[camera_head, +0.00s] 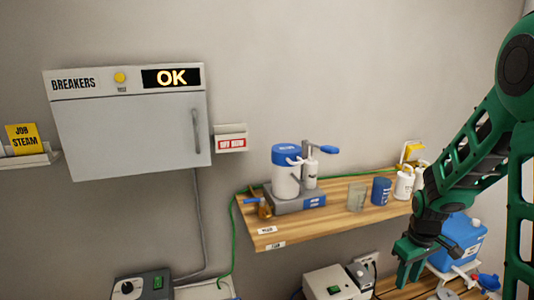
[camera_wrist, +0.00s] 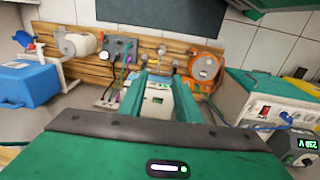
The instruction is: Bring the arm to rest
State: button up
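My green arm comes in from the right side of the head view. My gripper (camera_head: 408,272) hangs low at its end, in front of the right part of the wooden shelf and left of the blue container. In the wrist view my gripper (camera_wrist: 160,80) shows two green fingers apart, with nothing held between them. A pale boxy device (camera_wrist: 158,101) shows beyond the fingers.
The wooden shelf (camera_head: 340,222) carries a blue-and-white apparatus (camera_head: 286,172), a blue cup (camera_head: 381,191) and a glass (camera_head: 356,197). A blue container (camera_head: 462,240) stands close by my gripper. The breaker cabinet (camera_head: 135,130) reads OK. The upper wall is clear.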

jog(key=s+r+m, duration=0.5)
jog(key=s+r, duration=0.2)
jog(key=s, duration=0.6)
jog(key=s+d+r+m, duration=0.1)
jog(key=s+r+m, duration=0.4)
jog(key=s+r, duration=0.3)
jog(key=s, duration=0.4)
jog(key=shift+s+g+y, duration=0.35)
jog(key=shift+g+y, duration=0.05)
